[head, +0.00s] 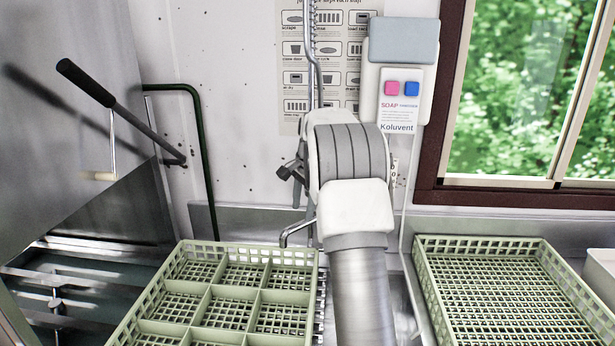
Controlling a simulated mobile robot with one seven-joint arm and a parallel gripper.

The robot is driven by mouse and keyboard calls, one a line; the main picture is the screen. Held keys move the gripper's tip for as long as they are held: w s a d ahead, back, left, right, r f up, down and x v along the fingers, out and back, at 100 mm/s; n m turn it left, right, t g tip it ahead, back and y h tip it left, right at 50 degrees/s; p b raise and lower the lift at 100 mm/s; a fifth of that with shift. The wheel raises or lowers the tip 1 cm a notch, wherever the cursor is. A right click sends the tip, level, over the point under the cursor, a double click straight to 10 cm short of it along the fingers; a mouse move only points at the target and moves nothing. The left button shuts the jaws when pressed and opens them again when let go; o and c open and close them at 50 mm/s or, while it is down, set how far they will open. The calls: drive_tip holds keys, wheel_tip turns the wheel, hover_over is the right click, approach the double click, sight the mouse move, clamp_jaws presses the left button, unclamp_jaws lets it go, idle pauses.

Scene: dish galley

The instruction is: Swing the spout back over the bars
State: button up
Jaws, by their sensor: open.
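A thin bent metal tube, which looks like the spout (297,228), shows just left of my arm. Its free end turns down at the left, near the back right corner of the green compartment rack (183,268). Its other end is hidden behind my arm. A narrow strip of what may be the bars (322,290) shows between that rack and my arm; the rest is covered. My arm rises through the middle of the view, and its far end and my gripper are hidden behind its own links.
A coiled spring hose (312,55) hangs on the back wall above my arm. A dark-handled lever (120,112) juts out from the machine at the left. A green mesh rack (425,262) stands at the right, below the window. A soap dispenser (402,95) hangs on the wall.

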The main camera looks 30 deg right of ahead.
wheel_tip(320, 180, up, 13)
drive_tip(key=s, duration=0.2)
drive_tip(key=shift+s+d, duration=0.15)
drive_tip(key=shift+s, duration=0.15)
drive_tip(key=shift+s, duration=0.1)
